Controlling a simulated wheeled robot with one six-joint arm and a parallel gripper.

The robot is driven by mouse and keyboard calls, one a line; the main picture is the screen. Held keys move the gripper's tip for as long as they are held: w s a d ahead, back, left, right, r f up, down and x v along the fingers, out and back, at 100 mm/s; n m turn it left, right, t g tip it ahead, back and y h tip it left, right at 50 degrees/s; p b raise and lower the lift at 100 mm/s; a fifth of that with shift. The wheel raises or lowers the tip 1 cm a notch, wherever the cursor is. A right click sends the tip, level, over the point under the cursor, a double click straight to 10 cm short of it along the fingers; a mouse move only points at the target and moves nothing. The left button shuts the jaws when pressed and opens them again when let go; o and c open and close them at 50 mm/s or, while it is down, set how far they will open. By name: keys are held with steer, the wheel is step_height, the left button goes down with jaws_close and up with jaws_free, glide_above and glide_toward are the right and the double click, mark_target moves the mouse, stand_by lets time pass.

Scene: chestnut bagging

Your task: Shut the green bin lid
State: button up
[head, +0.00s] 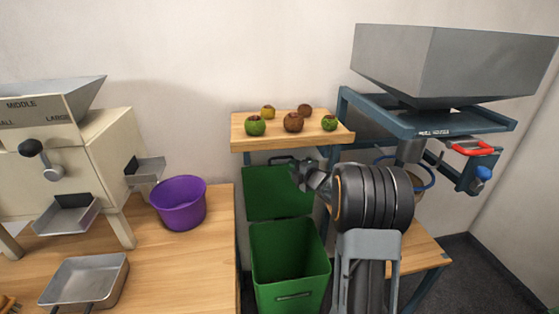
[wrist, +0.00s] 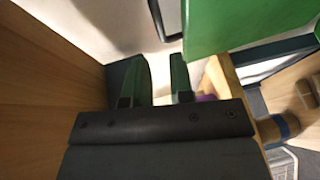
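The green bin (head: 290,265) stands open on the floor between the two wooden tables. Its green lid (head: 275,195) is raised behind the opening, below the small shelf, with a dark handle (head: 280,159) at its upper edge. The lid shows as a green panel in the wrist view (wrist: 235,22). My gripper (head: 299,173) is near the lid's upper right corner; whether it touches cannot be told. In the wrist view its two fingers (wrist: 163,80) are apart, with nothing visible between them.
A wooden shelf (head: 290,142) with several green and brown chestnut burs hangs just above the lid. A purple bucket (head: 180,203) and a sorting machine (head: 70,150) stand left. A hopper stand (head: 430,110) is at right.

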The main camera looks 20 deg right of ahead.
mark_target(280, 158)
steer(key=x, duration=1)
steer(key=shift+c, duration=0.4)
jaws_close()
